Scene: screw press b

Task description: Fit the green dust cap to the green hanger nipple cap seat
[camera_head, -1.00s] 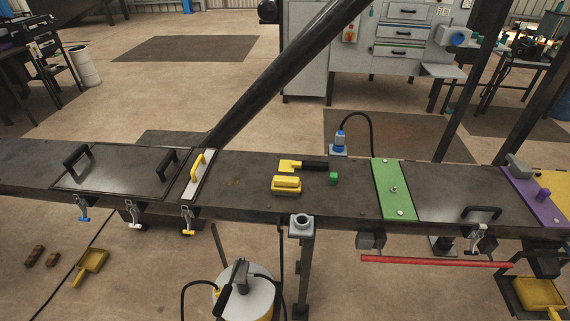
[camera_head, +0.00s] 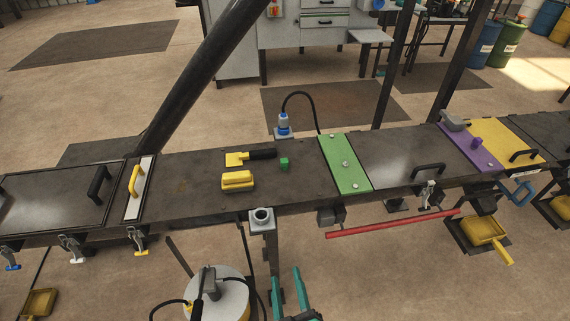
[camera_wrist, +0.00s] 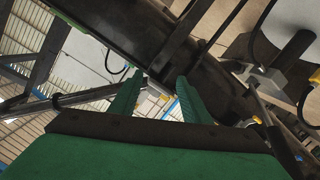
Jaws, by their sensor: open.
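A small green block-like piece, which looks like the dust cap (camera_head: 284,164), lies on the dark beam top, left of the green plate (camera_head: 340,150). The green plate lies across the beam with a small raised fitting (camera_head: 346,163) in its middle and bolts near its ends. I cannot tell whether this fitting is the hanger nipple cap seat. My gripper (camera_head: 288,282) has teal fingers, apart and empty, at the bottom of the head view, in front of and below the beam. The wrist view shows the open fingers (camera_wrist: 158,84) with nothing held between them; the cap is not visible there.
A yellow block (camera_head: 238,181) and a yellow tool with a black handle (camera_head: 262,154) lie left of the cap. A grey socket post (camera_head: 262,217) stands at the beam's front edge. A red bar (camera_head: 392,224) runs below the beam.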

